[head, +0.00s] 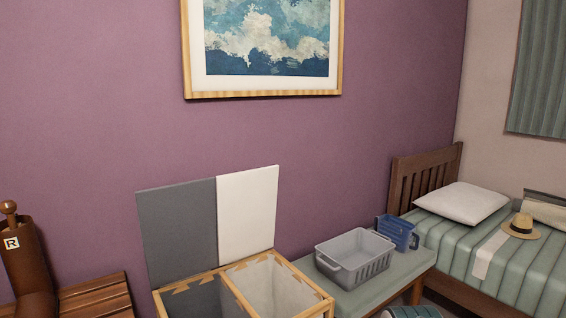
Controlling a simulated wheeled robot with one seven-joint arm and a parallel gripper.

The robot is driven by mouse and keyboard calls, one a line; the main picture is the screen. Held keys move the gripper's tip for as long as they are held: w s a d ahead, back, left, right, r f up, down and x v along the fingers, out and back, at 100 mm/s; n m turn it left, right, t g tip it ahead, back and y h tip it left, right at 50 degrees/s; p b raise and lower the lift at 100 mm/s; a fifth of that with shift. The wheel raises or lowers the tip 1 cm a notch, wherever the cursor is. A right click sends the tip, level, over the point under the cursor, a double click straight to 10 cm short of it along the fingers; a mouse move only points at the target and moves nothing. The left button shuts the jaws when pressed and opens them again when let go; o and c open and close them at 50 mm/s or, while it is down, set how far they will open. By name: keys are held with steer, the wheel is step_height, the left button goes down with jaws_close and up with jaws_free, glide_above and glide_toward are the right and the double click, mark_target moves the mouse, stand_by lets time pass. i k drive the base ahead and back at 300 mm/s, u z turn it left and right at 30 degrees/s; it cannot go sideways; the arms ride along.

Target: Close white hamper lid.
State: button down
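The white hamper lid (247,214) stands open, upright at the back of a wooden-framed hamper (318,302). A grey lid (178,234) stands open beside it on the left. Below the white lid is a pale compartment (270,286), and below the grey lid is a dark grey one (197,299). Both compartments look empty as far as I can see into them; the hamper's front is cut off by the bottom edge. My gripper does not show in the head view.
Right of the hamper, a grey basket (354,257) and a blue container (398,232) sit on a green bench (375,291). A bed (500,262) stands further right.

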mark_target(246, 200)
steer(key=u, duration=0.1)
steer(key=i, duration=1.25)
steer(key=u, duration=0.7)
